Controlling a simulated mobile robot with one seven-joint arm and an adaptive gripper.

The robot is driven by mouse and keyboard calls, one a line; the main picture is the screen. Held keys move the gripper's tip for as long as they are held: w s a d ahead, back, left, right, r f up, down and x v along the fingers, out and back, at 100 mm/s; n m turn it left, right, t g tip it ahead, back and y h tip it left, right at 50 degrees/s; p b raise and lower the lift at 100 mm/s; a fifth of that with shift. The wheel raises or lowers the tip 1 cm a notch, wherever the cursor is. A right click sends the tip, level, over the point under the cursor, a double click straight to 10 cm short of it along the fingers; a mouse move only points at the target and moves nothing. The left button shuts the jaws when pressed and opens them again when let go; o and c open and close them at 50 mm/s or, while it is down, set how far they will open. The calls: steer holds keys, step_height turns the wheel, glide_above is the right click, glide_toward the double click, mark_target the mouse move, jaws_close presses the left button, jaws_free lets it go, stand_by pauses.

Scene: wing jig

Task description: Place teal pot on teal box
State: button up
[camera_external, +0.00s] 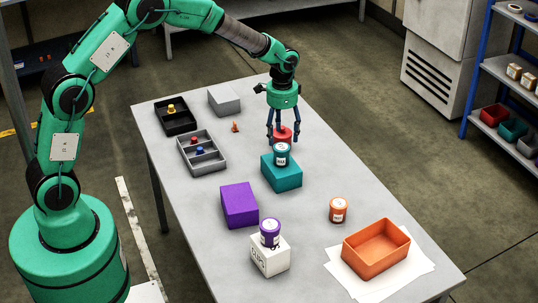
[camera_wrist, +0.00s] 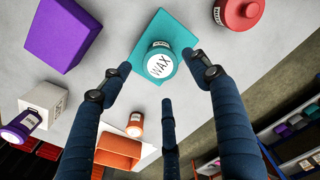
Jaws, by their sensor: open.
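The teal pot (camera_external: 282,154) stands upright on top of the teal box (camera_external: 288,178), near the middle of the table. In the wrist view the pot's white lid reads WAX (camera_wrist: 160,65), and the teal box (camera_wrist: 172,32) shows around it. My gripper (camera_external: 283,138) points down just behind and above the pot in the external view. In the wrist view my open gripper (camera_wrist: 158,72) has its fingers spread apart, with the pot showing between the fingertips. No contact between fingers and pot can be seen.
A red pot (camera_external: 284,131) stands close behind the teal box, partly hidden by my fingers. A purple box (camera_external: 239,205), a white box (camera_external: 268,260) bearing a purple pot (camera_external: 270,231), an orange pot (camera_external: 338,209) and an orange bin (camera_external: 376,260) stand nearer the front. Grey and black trays lie left.

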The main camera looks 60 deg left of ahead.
steer(key=shift+r, duration=1.25)
steer(key=shift+r, duration=0.1)
steer(key=shift+s+d+r, duration=0.1)
steer(key=shift+d+r, duration=0.05)
steer(key=shift+r, duration=0.15)
step_height(320, 180, up, 12)
steer(key=t, duration=0.1)
glide_above(281, 147)
steer(key=s+d, duration=0.4)
steer(key=s, duration=0.3)
steer(key=s+d+r+n+t, duration=0.15)
steer(key=s+d+r, duration=0.25)
steer(key=s+r, duration=0.75)
steer(key=s+d+r+t, duration=0.1)
steer(key=s+d, duration=0.1)
steer(key=s, duration=1.1)
steer(key=s+d+r+t, duration=0.1)
steer(key=s+d+t, duration=0.1)
steer(key=s, duration=1.1)
steer(key=shift+s+d+r+n, duration=0.2)
steer(key=shift+d+n, duration=0.2)
steer(key=shift+n, duration=0.05)
